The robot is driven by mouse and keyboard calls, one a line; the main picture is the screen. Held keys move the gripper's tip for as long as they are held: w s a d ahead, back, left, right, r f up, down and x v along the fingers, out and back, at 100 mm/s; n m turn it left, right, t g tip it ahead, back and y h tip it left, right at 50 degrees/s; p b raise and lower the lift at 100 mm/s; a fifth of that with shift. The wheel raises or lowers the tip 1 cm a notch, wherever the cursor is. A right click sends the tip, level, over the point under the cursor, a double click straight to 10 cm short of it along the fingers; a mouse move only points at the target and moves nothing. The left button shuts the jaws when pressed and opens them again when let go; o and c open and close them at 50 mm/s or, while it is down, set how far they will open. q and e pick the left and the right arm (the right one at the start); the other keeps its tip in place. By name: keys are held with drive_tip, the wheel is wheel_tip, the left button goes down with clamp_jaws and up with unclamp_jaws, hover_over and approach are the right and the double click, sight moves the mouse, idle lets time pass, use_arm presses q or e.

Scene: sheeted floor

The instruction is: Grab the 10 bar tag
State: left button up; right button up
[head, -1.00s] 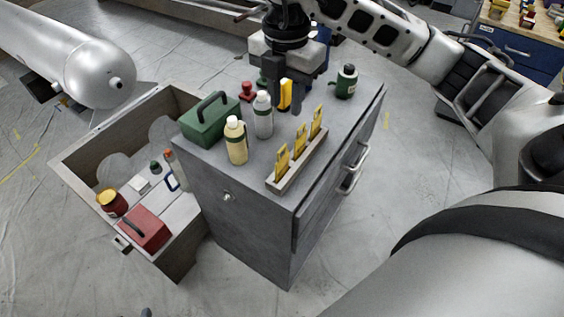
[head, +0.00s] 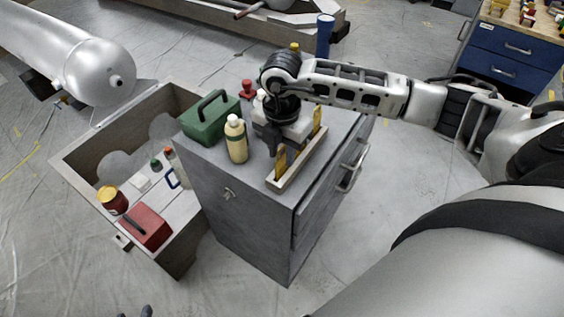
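Yellow tags stand in a row in a narrow light holder (head: 300,168) on the grey cabinet top. The front tag (head: 281,167) and the back tag (head: 317,117) show; the middle one is mostly hidden behind my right gripper. The print on the tags is too small to read, so I cannot tell which is the 10 bar tag. My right gripper (head: 273,148) points down over the holder, close to the front and middle tags. Its fingertips are partly hidden, and I cannot tell whether they touch a tag. My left gripper is not in view.
A cream bottle (head: 237,140) and a green toolbox (head: 208,120) stand left of my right gripper. A red object (head: 248,90) stands behind. An open bin (head: 75,150) holding a red box (head: 146,228) adjoins the cabinet. Floor right of the cabinet is clear.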

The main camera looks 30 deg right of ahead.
drive_tip(key=shift+f, duration=0.55)
clamp_jaws()
